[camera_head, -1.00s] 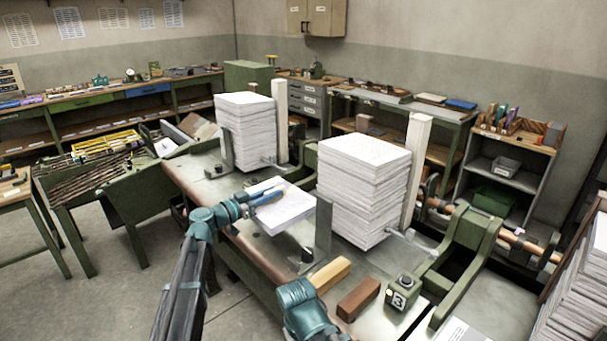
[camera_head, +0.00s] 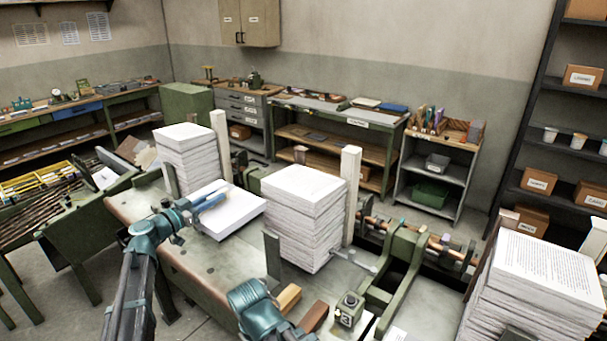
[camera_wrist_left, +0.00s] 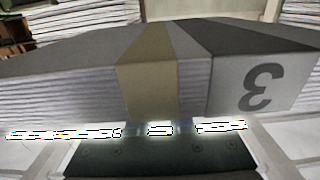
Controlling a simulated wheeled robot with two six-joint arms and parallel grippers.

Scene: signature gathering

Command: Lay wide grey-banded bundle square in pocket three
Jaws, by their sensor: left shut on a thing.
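My left gripper (camera_head: 205,202) is shut on the near edge of a flat white paper bundle (camera_head: 236,214). It holds the bundle level in front of the left and middle paper stacks. In the left wrist view the bundle (camera_wrist_left: 75,90) fills the picture, with a tan band, a wide dark grey band (camera_wrist_left: 240,40) and an upside-down 3 on its edge. A green block marked 3 (camera_head: 348,308) stands at the bench front, in front of the middle stack. I cannot make out the floor of pocket three. Only a teal part of my right arm shows; its fingers are out of view.
A left paper stack (camera_head: 190,160) and a tall middle stack (camera_head: 302,215) stand by pale upright posts (camera_head: 350,190). A grey metal plate (camera_head: 272,253) rises below the bundle's right end. Two wooden blocks (camera_head: 288,298) lie near the front. A large stack (camera_head: 530,290) is at right.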

